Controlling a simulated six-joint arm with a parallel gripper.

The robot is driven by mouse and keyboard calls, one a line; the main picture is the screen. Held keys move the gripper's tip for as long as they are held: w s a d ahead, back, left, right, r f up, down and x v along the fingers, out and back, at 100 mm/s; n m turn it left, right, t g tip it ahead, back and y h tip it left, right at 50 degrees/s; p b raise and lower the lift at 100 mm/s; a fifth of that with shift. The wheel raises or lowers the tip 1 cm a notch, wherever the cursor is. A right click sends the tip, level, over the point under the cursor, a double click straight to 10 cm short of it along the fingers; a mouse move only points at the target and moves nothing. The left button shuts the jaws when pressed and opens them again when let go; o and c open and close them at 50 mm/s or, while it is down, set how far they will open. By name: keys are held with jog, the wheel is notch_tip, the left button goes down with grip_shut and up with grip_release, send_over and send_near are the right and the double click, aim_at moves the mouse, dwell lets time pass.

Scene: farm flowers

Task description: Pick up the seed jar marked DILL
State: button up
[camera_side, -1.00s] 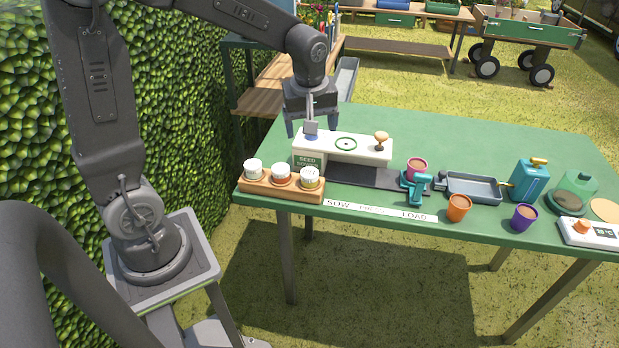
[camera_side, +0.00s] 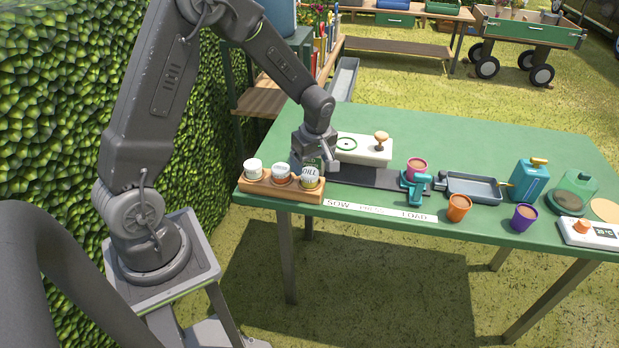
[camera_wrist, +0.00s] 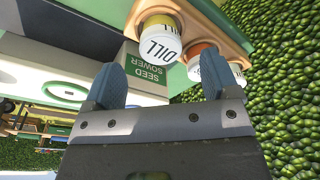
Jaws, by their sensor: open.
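The DILL seed jar (camera_side: 311,174) has a white lid and a yellowish band. It stands at the right end of the wooden jar rack (camera_side: 262,190). In the wrist view the DILL jar (camera_wrist: 159,42) shows its lettered lid, just beyond my fingertips. My gripper (camera_side: 308,166) is at the jar's back side, close behind the rack. In the wrist view my gripper (camera_wrist: 162,72) is open with nothing between its fingers, and the jar lies ahead of the gap. Whether a finger touches the jar I cannot tell.
A red-banded jar (camera_side: 281,174) and a white-lidded jar (camera_side: 253,168) stand left of the DILL jar in the rack. The white seed sower (camera_side: 362,150) is right behind my gripper. Pots and a tray (camera_side: 473,188) stand further right.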

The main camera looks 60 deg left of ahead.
aim_at(310, 172)
jog(key=f, duration=0.2)
jog(key=a+f, duration=0.1)
jog(key=f, duration=0.2)
jog(key=shift+a, duration=0.1)
jog(key=c, duration=1)
jog(key=shift+r, duration=0.1)
